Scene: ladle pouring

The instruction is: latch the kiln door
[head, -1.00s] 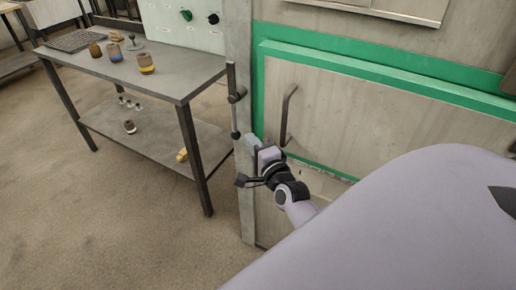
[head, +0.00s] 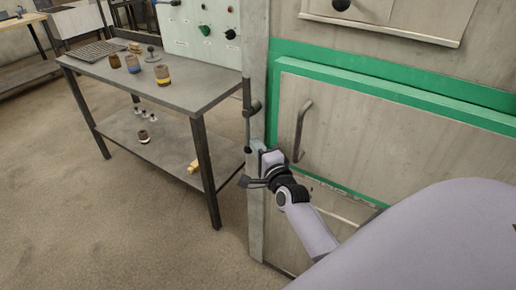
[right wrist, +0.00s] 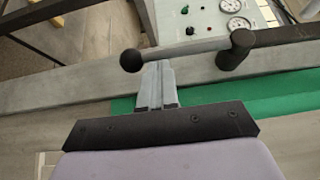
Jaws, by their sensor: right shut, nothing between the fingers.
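The kiln door (head: 355,140) is a pale grey panel with a green border and a bent bar handle (head: 302,130). I cannot tell how tightly it sits in its frame. The dark latch lever (head: 247,125) hangs upright on the grey post left of the door, its ball end down; in the right wrist view the lever (right wrist: 185,49) runs from its pivot to the black ball (right wrist: 131,60). My right gripper (head: 257,149) is shut and empty. Its fingertips (right wrist: 156,66) are at the lever near the ball; contact is unclear. My left gripper is out of view.
A steel table (head: 190,92) with several small pots stands left of the post, with a lower shelf. A control panel (head: 205,28) with knobs stands behind it. Floor (head: 100,220) in front of the table is clear.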

